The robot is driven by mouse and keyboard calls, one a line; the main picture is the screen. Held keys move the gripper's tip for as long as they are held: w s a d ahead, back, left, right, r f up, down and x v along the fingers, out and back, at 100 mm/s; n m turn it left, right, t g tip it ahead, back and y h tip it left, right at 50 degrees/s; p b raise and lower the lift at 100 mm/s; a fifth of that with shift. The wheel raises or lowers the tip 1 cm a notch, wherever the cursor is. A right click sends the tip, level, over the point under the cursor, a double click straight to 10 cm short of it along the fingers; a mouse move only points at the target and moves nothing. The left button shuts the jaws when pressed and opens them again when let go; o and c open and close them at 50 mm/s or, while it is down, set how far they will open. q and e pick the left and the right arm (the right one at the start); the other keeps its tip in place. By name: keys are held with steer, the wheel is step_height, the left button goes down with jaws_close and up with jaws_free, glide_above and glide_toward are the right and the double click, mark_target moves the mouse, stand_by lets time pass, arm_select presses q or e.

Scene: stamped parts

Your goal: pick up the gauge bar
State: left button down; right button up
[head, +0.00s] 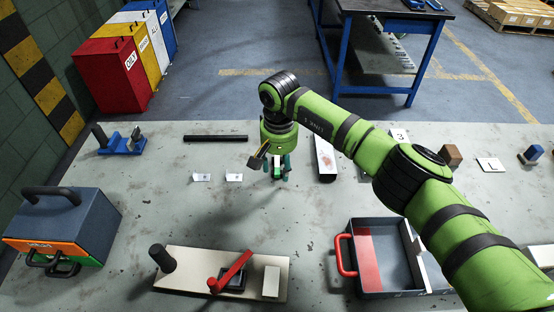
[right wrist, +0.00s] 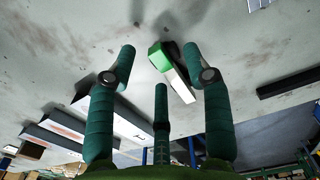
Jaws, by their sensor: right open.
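A small bar with a green end and a white body, likely the gauge bar (right wrist: 177,80), lies on the bench in the right wrist view. It shows between the spread fingers of my right gripper (right wrist: 159,62). In the head view my right gripper (head: 277,170) points down over the middle of the bench, left of a pale plate. It is open, with nothing held. My left gripper is not in view.
A black bar (head: 215,138) and two small white cards (head: 201,177) lie left of the gripper. The pale plate (head: 325,158) is close on its right. A toggle-clamp board (head: 190,262), a blue-grey tray (head: 385,290) and a toolbox (head: 85,215) stand nearer the front.

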steer(key=shift+f, duration=0.15)
jaws_close()
steer(key=shift+r, duration=0.35)
steer(key=r, duration=0.1)
steer(key=r+b, duration=0.1)
steer(key=r, duration=0.1)
steer(key=shift+d+r+b, duration=0.25)
steer(key=shift+r+b, duration=0.05)
steer(key=shift+b, duration=0.1)
steer(key=s+d+r+b, duration=0.2)
steer(key=s+d+r, duration=0.45)
steer(key=d, duration=0.35)
steer(key=s+d+f+p, duration=0.1)
steer(key=s+d+p, duration=0.3)
steer(key=s+d, duration=0.3)
steer(key=s, duration=0.3)
steer(key=shift+f, duration=0.4)
